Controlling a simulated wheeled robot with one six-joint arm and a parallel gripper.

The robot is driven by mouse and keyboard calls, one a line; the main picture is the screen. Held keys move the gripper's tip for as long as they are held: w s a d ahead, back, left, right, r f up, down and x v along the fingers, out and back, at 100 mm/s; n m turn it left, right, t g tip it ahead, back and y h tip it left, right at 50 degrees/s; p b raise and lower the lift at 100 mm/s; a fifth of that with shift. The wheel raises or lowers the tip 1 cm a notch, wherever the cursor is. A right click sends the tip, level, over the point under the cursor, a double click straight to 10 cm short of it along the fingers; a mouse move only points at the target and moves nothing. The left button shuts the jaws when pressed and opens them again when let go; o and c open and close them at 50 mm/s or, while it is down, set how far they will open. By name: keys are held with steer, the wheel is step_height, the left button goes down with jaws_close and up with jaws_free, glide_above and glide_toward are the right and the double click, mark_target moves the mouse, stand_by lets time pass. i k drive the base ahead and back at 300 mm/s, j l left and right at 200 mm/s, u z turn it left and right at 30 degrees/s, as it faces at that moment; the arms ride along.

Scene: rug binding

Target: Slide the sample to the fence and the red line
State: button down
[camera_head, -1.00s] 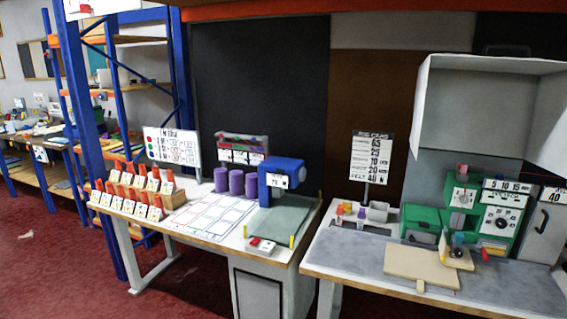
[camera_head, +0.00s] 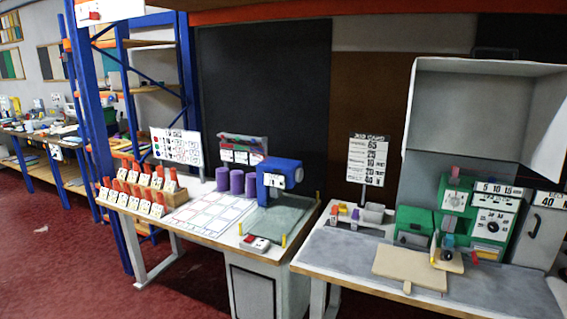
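I cannot single out the sample, the fence or the red line with certainty. A flat tan board (camera_head: 410,268) with a small tab at its front lies on the grey-topped right bench (camera_head: 340,250). A smaller tan piece (camera_head: 452,265) sits beside it, with a yellow upright (camera_head: 433,246) near it. A blue sewing machine (camera_head: 280,176) stands on the left table, beside a grey-green plate (camera_head: 275,218). My gripper is in no view.
The left table holds a white grid sheet (camera_head: 210,213), purple spools (camera_head: 236,182) and several tagged holders (camera_head: 140,200). Red carpet (camera_head: 60,260) is clear in front.

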mark_target(409, 268)
steer(key=k, duration=0.1)
steer(key=l, duration=0.3)
steer(key=i+l+u, duration=0.3)
steer(key=i+l, duration=0.8)
